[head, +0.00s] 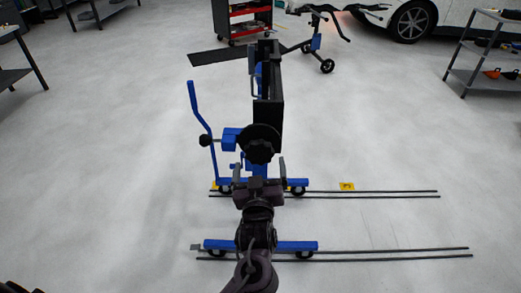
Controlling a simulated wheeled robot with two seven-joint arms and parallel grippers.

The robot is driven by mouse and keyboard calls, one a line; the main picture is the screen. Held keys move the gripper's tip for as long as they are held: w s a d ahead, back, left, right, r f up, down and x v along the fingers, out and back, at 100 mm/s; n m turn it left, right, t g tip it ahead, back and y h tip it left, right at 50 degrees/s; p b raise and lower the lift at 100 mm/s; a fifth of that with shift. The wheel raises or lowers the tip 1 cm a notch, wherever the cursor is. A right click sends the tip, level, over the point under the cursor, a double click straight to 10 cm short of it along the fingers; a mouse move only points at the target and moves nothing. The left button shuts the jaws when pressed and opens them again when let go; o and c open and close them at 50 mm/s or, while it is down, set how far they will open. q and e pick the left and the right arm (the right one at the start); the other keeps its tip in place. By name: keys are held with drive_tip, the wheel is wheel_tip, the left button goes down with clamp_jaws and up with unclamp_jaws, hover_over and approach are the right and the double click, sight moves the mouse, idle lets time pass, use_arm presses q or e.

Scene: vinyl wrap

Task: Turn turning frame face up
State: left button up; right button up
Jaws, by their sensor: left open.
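The turning frame (230,140) is a blue wheeled stand with a tall black part (268,95) seen nearly edge-on and upright. A blue lever (197,108) rises on its left, and a black round knob (260,143) faces me at the middle. Which side of the frame is its face I cannot tell. My left gripper (259,163) comes up from the bottom centre. It is open, its two fingers apart just below the knob in the picture. Contact cannot be told. The gripper and arm hide part of the blue base. My right gripper is not in view.
Dark floor rails (380,250) run to the right under the wheels, with a yellow marker (347,186) beside them. A flat dark strip (220,57), a red tool cart (243,20), a wheeled stand (318,40) and a white car (440,12) stand behind. Shelves (485,65) are at right.

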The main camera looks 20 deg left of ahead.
sight(258, 155)
use_arm(q)
drive_tip(key=x, duration=0.5)
drive_tip(key=shift+w+a+p, duration=0.3)
drive_tip(key=shift+w+p, duration=0.05)
drive_tip(key=shift+w, duration=0.4)
drive_tip(key=shift+w+a+f, duration=0.15)
drive_tip(key=shift+w, duration=0.2)
drive_tip(key=c, duration=1.4)
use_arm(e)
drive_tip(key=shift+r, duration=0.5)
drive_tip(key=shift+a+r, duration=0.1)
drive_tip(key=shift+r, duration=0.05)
